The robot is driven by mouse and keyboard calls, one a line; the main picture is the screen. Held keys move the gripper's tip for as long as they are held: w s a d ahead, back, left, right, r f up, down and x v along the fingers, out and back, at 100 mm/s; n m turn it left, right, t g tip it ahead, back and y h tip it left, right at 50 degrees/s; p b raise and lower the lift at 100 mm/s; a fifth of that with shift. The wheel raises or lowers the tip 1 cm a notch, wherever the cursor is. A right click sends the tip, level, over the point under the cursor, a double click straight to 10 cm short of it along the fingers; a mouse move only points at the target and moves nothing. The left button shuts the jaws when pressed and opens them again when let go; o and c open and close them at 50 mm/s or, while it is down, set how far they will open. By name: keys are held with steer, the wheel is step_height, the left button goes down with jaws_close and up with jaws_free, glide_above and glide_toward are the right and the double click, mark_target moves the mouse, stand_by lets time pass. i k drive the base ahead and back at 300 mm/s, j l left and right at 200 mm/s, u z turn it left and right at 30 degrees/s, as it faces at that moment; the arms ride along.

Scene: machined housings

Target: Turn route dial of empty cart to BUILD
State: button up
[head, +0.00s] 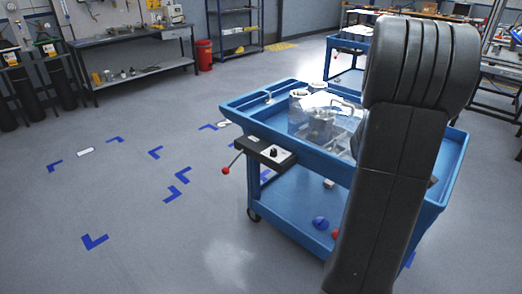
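A blue cart (238,112) stands close, right of centre. On its left end is a dark control box (252,149) with a small black dial (274,153) on a pale plate. The dial's labels are too small to read. A lever with a red ball (226,170) sticks out of the box. This cart is not empty: a grey metal housing (318,122) lies in its top tray. A second blue cart (343,75) stands behind, partly hidden by my arm. My gripper is not in view; only a black link of my arm shows.
Blue corner marks (94,241) lie on open grey floor to the left. A workbench (130,38), gas cylinders (57,75), a red bin (204,55) and a shelf rack (234,30) line the back. The near cart's lower shelf (290,205) holds a few small items.

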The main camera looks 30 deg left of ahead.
mark_target(273, 152)
steer(key=u, duration=0.4)
steer(key=i+u, duration=0.1)
steer(key=u, duration=0.35)
steer(key=i+u, duration=0.1)
steer(key=u, duration=0.75)
steer(key=i+l+u, duration=0.15)
steer(key=i+l, duration=0.9)
